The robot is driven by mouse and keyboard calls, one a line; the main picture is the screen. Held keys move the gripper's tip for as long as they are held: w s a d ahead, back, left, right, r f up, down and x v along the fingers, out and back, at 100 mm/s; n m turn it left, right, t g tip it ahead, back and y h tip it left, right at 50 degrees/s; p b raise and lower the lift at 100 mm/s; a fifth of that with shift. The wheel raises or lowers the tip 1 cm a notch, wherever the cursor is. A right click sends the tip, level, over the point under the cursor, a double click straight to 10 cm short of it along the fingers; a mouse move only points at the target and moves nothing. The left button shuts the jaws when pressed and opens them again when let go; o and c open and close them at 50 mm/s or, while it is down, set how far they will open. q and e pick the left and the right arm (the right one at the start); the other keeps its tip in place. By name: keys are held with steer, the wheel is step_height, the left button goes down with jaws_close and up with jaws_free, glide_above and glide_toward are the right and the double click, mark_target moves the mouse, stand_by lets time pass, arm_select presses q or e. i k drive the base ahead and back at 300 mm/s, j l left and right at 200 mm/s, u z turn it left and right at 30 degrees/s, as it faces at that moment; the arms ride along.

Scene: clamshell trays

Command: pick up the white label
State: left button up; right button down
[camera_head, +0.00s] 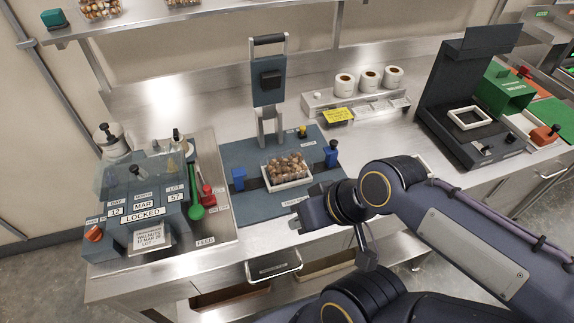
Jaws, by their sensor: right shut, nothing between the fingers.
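A white label (149,237) with printed text, including "WALNUTS", sits at the front of the blue-grey label printer (143,199) on the left of the steel counter. My right gripper (297,213) points left, over the counter's front edge by the blue base plate. It is shut and empty, well to the right of the label and apart from it. Its fingertips are small and partly hidden by the wrist. My left gripper is not in view.
Label rolls (369,79) and a dark machine (455,100) stand farther right.

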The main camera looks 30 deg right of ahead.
mark_target(155, 236)
steer(key=j, duration=1.45)
steer(key=i+z, duration=0.05)
